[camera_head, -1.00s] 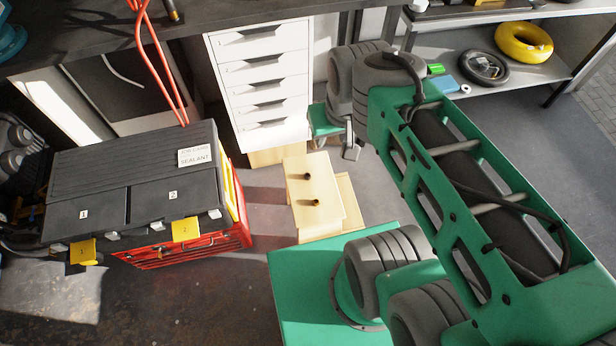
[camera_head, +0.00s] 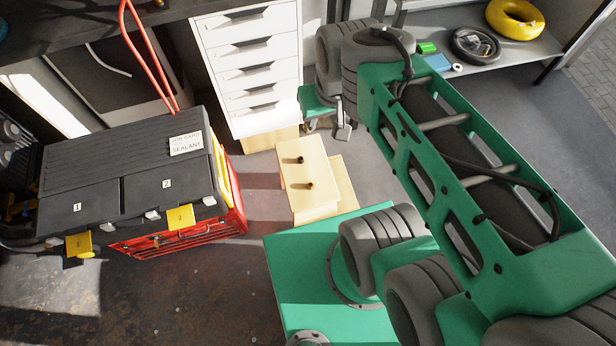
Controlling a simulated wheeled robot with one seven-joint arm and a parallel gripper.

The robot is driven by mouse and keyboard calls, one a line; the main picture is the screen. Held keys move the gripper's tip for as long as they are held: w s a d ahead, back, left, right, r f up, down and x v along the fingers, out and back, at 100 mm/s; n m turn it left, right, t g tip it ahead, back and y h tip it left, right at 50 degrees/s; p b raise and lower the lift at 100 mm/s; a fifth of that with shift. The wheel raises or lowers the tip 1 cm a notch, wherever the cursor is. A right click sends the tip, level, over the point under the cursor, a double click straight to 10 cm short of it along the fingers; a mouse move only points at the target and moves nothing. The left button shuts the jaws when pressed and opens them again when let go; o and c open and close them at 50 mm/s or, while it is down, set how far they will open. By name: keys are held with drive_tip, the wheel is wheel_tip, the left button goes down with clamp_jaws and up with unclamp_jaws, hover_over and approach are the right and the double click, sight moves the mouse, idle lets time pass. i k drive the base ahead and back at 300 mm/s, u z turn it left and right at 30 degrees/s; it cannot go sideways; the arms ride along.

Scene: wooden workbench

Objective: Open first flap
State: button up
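A black tool box with a red body stands at the left. Its top has two flaps side by side: the flap marked 1 (camera_head: 78,208) on the left and the flap marked 2 (camera_head: 165,186) on the right. Both lie shut. A yellow tag (camera_head: 79,244) hangs at the front of flap 1, and another yellow tag (camera_head: 180,217) at the front of flap 2. A label reading SEALANT (camera_head: 186,143) lies on the lid behind flap 2. My gripper (camera_head: 343,131) shows partly below the wrist, right of the white drawers and apart from the box; its finger opening is unclear.
A white drawer unit (camera_head: 250,65) stands behind, right of the box. A small wooden step (camera_head: 308,175) stands on the floor between the box and my arm. A red bar (camera_head: 148,60) rises behind the box. Floor in front of the box is clear.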

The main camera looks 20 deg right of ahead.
sight(72, 210)
drive_tip(key=u, duration=2)
drive_tip(key=k, duration=0.65)
drive_tip(key=u, duration=0.7)
drive_tip(key=i, duration=1.1)
drive_tip(key=u, duration=0.25)
